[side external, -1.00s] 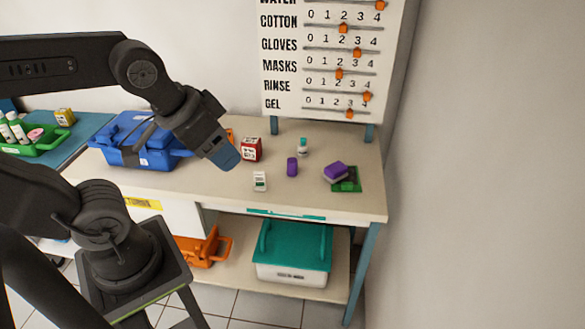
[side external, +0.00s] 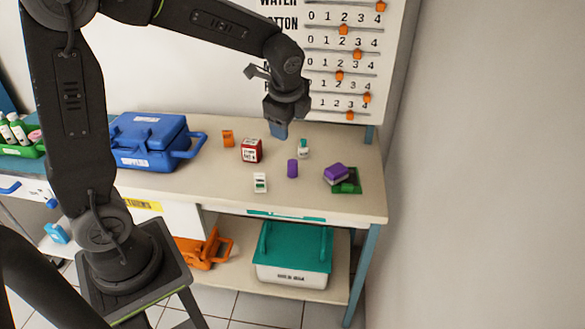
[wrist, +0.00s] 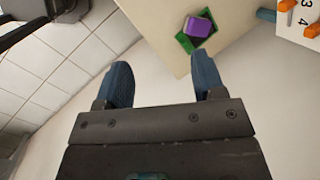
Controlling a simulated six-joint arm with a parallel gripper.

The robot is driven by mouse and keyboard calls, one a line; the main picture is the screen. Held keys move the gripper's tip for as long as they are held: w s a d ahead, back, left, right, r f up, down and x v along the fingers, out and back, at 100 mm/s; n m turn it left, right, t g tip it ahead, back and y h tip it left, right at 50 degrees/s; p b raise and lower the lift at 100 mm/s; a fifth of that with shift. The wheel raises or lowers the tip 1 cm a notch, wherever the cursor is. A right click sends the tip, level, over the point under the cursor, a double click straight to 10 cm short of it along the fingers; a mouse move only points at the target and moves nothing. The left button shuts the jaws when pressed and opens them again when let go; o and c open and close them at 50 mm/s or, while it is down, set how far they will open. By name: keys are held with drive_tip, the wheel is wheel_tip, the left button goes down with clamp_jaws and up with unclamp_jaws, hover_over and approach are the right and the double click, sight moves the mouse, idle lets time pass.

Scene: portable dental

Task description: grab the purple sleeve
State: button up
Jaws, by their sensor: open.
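A small upright purple cylinder (side external: 292,168) stands on the table in the side view. To its right a purple-topped block with a pale lower side (side external: 335,172) lies on a green mat (side external: 352,186). I cannot tell for certain which is the sleeve. My gripper (side external: 278,130) hangs above the table, behind and a little left of the cylinder, apart from both. In the wrist view my gripper (wrist: 163,82) has its two blue fingers spread and nothing between them. There the purple block (wrist: 199,27) on the green mat shows beyond the right finger; the cylinder is not in view.
A red box (side external: 251,150), a white-and-teal bottle (side external: 303,149), a small white item (side external: 260,183) and an orange item (side external: 228,138) stand nearby on the table. A blue case (side external: 148,143) is at left. The slider board (side external: 345,58) rises behind.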

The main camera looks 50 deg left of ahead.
sight(293, 162)
drive_tip(key=w+a+f+m, duration=0.2)
drive_tip(key=f, duration=0.4)
drive_tip(key=w+a+f+m+g, duration=0.1)
drive_tip(key=w+a+f+m, duration=0.1)
drive_tip(key=f, duration=0.4)
drive_tip(key=w+a+f+m+y, duration=0.1)
drive_tip(key=w+a+f+m, duration=0.2)
drive_tip(key=f, duration=0.3)
drive_tip(key=shift+w+a+f+g, duration=0.2)
drive_tip(key=shift+w+a+g, duration=0.1)
drive_tip(key=shift+w+a, duration=0.35)
drive_tip(key=shift+x, duration=2.75)
drive_tip(key=shift+a, duration=0.15)
drive_tip(key=shift+c, duration=0.4)
drive_tip(key=c, duration=0.9)
